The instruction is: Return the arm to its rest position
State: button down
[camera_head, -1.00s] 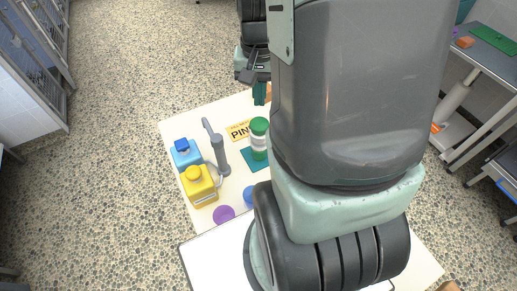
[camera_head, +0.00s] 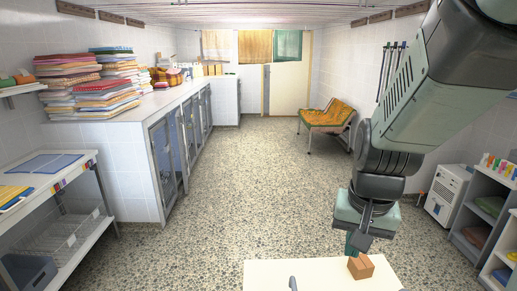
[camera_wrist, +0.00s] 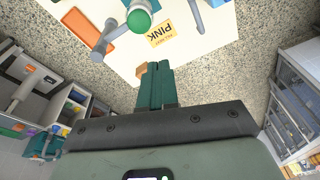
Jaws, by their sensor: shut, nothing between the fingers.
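My gripper (camera_head: 355,243) hangs at the right of the head view, pointing down, above the far edge of a cream table (camera_head: 290,272). In the wrist view my gripper's green fingers (camera_wrist: 155,85) are together with nothing between them. A small orange-brown block (camera_head: 361,266) lies on the table close to the fingers in the head view. It also shows beside the fingertips in the wrist view. Contact between the fingers and the block cannot be told. My arm reaches down from the upper right.
The wrist view shows a yellow PINK card (camera_wrist: 162,34) and a green-topped bottle (camera_wrist: 139,20) on the table. A counter with stacked towels (camera_head: 100,95) stands left. An orange-cushioned bench (camera_head: 328,115) stands at the back right. The middle floor (camera_head: 245,190) is clear.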

jog(key=s+a+r+n+t, duration=0.2)
jog(key=s+a+r, duration=0.1)
jog(key=r, duration=0.3)
jog(key=s+a+r+n+t, duration=0.2)
jog(key=a+r, duration=0.1)
jog(key=r, duration=0.3)
jog(key=s+a, duration=0.1)
jog(key=s, duration=0.5)
jog(key=shift+s+r, duration=0.3)
jog(key=shift+r, duration=0.15)
